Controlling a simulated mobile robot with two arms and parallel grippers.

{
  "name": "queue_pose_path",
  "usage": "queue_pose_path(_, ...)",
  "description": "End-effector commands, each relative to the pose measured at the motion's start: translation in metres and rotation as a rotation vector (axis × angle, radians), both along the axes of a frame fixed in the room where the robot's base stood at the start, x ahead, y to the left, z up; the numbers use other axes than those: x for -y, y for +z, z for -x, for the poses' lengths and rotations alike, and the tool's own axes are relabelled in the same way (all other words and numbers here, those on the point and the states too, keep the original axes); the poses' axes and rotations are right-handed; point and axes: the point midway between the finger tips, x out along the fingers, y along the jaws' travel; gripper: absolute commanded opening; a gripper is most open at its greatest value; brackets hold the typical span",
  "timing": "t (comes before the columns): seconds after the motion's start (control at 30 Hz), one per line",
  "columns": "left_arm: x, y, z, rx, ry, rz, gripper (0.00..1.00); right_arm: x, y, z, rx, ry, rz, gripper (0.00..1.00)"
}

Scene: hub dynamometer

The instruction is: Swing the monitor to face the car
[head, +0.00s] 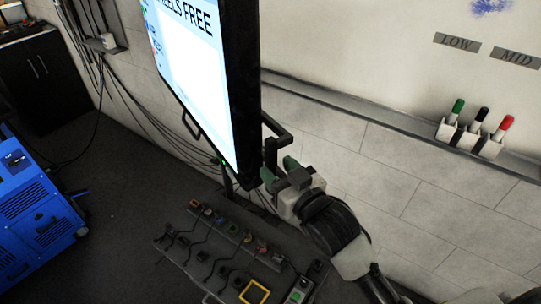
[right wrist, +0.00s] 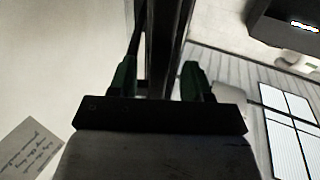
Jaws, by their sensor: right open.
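The monitor (head: 205,70) hangs in the upper middle of the head view, its lit screen turned to the left. A dark bar handle (head: 283,128) sticks out at its right edge. My right gripper (head: 279,170) is open at the lower end of this handle, with its green fingertips pointing at it. In the right wrist view, a dark upright bar (right wrist: 165,45) runs between the two green fingers of my right gripper (right wrist: 157,78); I cannot tell whether they touch it. The car is not in view. My left gripper is not in view.
A whiteboard ledge with a marker holder (head: 470,138) runs along the wall at the right. A dark panel with several plugs and cables (head: 200,285) lies below the gripper. A blue machine (head: 35,215) stands at the left. Open floor (head: 120,190) lies between them.

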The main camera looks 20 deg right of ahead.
Motion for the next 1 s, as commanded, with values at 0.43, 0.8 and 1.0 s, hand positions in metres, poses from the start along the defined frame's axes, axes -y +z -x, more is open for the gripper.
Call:
queue_pose_path(0.43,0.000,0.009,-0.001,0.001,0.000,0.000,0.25,-0.009,0.000,-0.031,0.001,0.000,0.001,0.49)
queue_pose_path(0.8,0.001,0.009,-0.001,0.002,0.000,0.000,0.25,-0.009,0.000,-0.030,0.001,0.000,0.001,0.14)
queue_pose_path(1.0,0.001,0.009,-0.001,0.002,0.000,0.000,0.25,-0.009,0.000,-0.030,0.001,0.000,0.001,0.00)
